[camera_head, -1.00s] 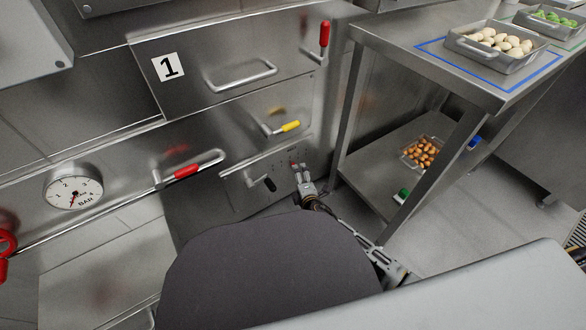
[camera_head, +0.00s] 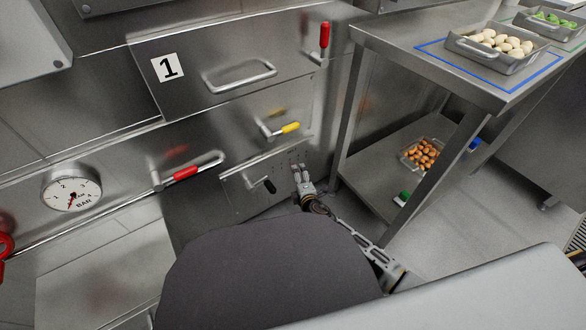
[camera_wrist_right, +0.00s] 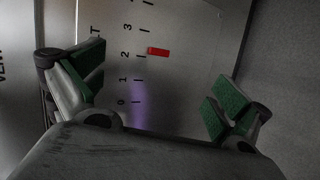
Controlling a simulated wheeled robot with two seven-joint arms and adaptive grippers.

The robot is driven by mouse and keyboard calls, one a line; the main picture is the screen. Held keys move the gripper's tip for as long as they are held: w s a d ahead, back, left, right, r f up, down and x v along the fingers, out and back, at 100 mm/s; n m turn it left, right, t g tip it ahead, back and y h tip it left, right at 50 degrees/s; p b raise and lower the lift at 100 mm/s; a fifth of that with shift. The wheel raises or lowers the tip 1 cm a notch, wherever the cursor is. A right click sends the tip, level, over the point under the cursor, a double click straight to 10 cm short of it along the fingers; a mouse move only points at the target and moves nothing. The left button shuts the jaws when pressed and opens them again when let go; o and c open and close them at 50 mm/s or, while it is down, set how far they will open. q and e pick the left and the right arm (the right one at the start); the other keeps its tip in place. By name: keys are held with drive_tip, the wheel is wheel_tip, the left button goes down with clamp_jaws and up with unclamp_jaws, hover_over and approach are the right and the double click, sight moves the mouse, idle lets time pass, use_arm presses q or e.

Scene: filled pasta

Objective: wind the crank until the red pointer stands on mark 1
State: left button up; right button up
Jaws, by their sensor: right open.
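The crank with its black grip (camera_head: 269,186) sits on a steel panel (camera_head: 238,193) low on the front of the unit. My right gripper (camera_head: 301,172) is just right of the crank, apart from its grip, in front of the scale. In the right wrist view the open, empty fingers (camera_wrist_right: 158,85) frame the scale plate (camera_wrist_right: 185,85). The red pointer (camera_wrist_right: 158,52) stands about level with mark 2, perhaps slightly toward 3. Mark 1 (camera_wrist_right: 123,80) lies below it in that picture. My left gripper is not in view.
Right of the panel is a steel table (camera_head: 400,55) with a leg and lower shelf close to my right arm. Above the crank are a yellow-handled lever (camera_head: 290,128) and a door marked 1 (camera_head: 190,70). A red-handled lever (camera_head: 185,173) and a pressure gauge (camera_head: 71,191) are at left.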

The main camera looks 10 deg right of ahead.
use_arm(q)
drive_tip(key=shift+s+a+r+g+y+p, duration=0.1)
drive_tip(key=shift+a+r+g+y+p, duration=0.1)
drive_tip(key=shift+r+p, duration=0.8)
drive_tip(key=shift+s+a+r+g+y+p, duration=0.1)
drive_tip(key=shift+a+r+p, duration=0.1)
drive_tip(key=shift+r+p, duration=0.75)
use_arm(e)
drive_tip(key=v, duration=1)
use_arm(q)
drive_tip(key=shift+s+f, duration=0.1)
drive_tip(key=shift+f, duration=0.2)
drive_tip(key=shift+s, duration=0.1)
